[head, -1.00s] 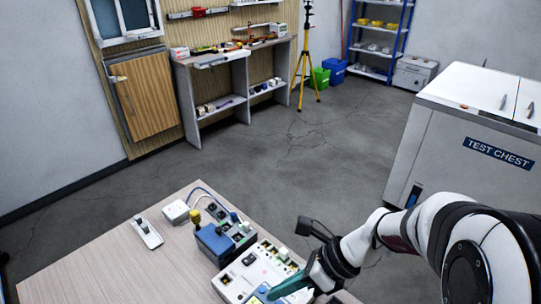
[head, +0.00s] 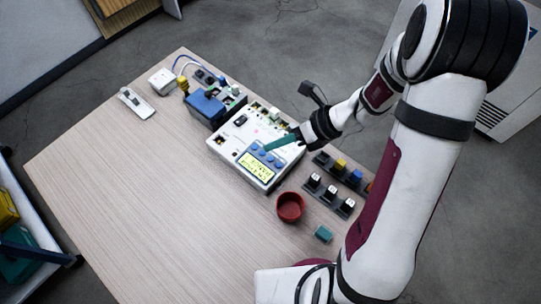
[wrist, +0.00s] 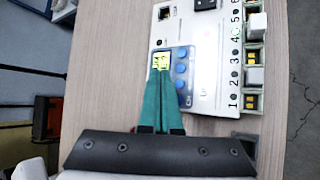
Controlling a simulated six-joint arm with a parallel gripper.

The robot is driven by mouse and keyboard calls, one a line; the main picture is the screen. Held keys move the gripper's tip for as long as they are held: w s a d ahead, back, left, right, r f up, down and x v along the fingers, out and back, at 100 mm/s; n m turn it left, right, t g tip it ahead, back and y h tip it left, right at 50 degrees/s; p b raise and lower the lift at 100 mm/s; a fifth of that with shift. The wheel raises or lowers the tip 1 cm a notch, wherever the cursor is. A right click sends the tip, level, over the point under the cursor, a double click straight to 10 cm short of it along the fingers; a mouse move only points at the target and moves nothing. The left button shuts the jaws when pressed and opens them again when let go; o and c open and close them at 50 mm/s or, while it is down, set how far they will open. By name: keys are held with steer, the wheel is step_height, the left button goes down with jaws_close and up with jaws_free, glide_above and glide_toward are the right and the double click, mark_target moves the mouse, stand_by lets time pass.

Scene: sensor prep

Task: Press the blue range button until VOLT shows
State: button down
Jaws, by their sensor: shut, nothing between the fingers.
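A white instrument (head: 229,149) lies on the table with a blue-framed panel. Its lit yellow-green display (head: 257,170) carries dark text too small to read; it also shows in the wrist view (wrist: 161,60), partly covered by my fingers. A row of round blue buttons (head: 262,153) runs beside the display; several show in the wrist view (wrist: 181,68). I cannot tell which one is the range button. My gripper (head: 267,148) is shut and empty, its teal fingertips over the panel by the buttons. In the wrist view the fingertips (wrist: 161,73) overlap the display's edge; contact cannot be told.
A blue box (head: 207,107) and a white box (head: 162,81) with cables stand behind the instrument. A red cup (head: 290,207), a teal block (head: 323,234) and racks of knobs (head: 330,194) are to its right.

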steer(key=shift+f, duration=1.8)
stand_by(0.6)
steer(key=shift+f, duration=0.4)
steer(key=shift+f, duration=0.35)
stand_by(0.4)
steer(key=shift+r, duration=0.75)
steer(key=shift+r, duration=2.55)
